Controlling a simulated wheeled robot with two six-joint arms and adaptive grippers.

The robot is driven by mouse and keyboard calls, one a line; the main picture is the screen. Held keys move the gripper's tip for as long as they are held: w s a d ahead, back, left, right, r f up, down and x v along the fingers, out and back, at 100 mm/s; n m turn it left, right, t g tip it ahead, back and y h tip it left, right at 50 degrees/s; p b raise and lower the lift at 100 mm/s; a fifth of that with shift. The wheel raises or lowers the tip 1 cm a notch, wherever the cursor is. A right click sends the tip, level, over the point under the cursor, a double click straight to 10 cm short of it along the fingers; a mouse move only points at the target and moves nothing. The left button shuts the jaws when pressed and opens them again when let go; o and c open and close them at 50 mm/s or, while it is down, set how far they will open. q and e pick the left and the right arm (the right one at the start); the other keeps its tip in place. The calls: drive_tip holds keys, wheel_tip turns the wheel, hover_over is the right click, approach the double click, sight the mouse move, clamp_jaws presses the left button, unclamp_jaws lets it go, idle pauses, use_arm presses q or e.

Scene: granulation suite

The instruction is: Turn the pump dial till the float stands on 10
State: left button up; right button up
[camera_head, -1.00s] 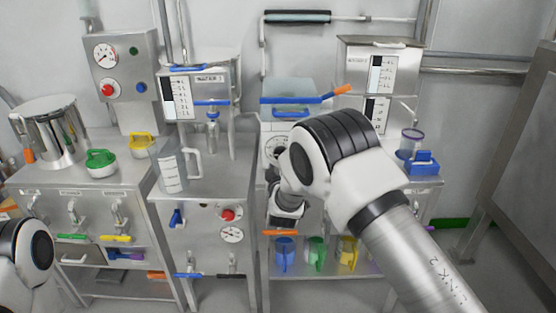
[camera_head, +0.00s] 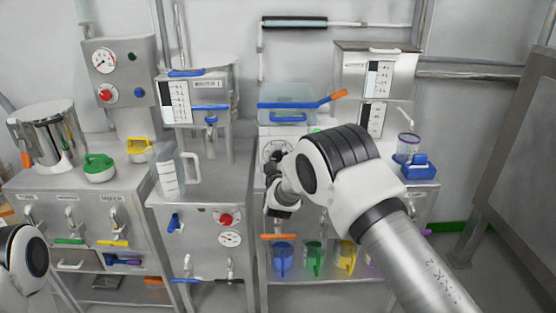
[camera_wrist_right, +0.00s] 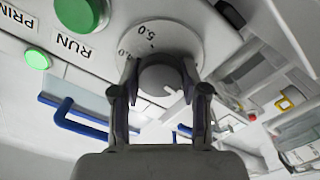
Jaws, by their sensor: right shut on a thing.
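The pump dial (camera_head: 274,148) is a pale round disc on the front of the white unit in the head view, partly covered by my right wrist. In the right wrist view its printed disc (camera_wrist_right: 165,35) shows 5.0 near the top, and its grey knob (camera_wrist_right: 163,78) stands between my fingers. My right gripper (camera_wrist_right: 161,68) is shut on this knob, one finger on each side. Scale panels (camera_head: 379,80) show at the upper right, but I cannot make out a float or its reading. My left arm shows at the left edge; its gripper is out of frame.
Green buttons (camera_wrist_right: 37,59) sit beside the dial, one by the word RUN. A clear tub with a blue handle (camera_head: 288,119) stands above the unit. Blue, green and yellow jugs (camera_head: 314,254) stand on the shelf below.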

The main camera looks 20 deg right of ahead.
drive_tip(key=m+b, duration=0.1)
drive_tip(key=m, duration=0.1)
drive_tip(key=shift+f+m, duration=0.1)
drive_tip(key=shift+m, duration=1)
drive_tip(key=o, duration=1.1)
drive_tip(key=shift+d, duration=0.1)
drive_tip(key=shift+o, duration=0.2)
drive_tip(key=v, duration=1.2)
